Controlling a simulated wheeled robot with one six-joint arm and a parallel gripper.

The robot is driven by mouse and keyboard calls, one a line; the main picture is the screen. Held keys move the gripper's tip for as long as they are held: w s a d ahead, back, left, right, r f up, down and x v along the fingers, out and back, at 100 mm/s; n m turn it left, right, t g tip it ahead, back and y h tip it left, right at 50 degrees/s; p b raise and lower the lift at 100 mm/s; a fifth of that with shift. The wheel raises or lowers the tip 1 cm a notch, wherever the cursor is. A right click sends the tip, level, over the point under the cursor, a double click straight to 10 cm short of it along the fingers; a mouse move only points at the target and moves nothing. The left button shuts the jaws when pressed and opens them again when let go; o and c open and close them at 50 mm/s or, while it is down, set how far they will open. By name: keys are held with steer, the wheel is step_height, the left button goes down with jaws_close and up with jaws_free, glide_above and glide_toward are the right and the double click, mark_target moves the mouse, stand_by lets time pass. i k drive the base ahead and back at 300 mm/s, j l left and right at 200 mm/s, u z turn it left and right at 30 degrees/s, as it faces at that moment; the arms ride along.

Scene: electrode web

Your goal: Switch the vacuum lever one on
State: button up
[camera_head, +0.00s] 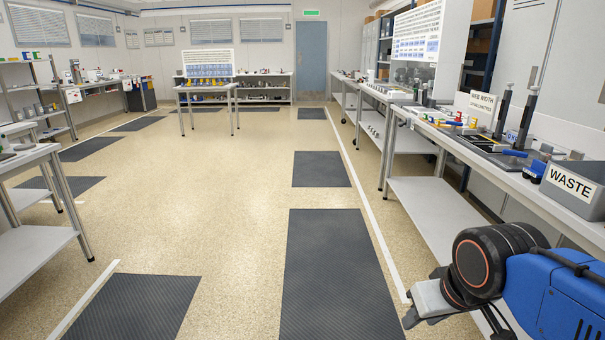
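The right bench carries a dark plate (478,146) with small blue-handled parts on it. One blue handle (514,153) lies near the plate's front edge, and another blue part (536,170) sits beside the grey bin. I cannot tell which of these, if any, is vacuum lever one, or how it is set. My gripper (425,306) is at the lower right, low in front of the bench and apart from the blue parts. Its fingers are mostly hidden or too small to read.
A grey bin marked WASTE (574,186) stands at the bench's near end. Two black upright posts (502,114) and a WEB WIDTH sign (483,103) rise behind the plate. Dark floor mats (335,270) lie along the open aisle. A left bench (30,152) borders the aisle.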

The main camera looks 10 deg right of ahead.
mark_target(454, 124)
steer(key=i+j+z, duration=0.15)
steer(key=i+z, duration=0.25)
steer(key=i, duration=0.25)
steer(key=i+j+z, duration=0.45)
steer(key=i, duration=0.15)
steer(key=i+j+z, duration=0.4)
steer(key=i+j, duration=0.1)
steer(key=i, duration=0.1)
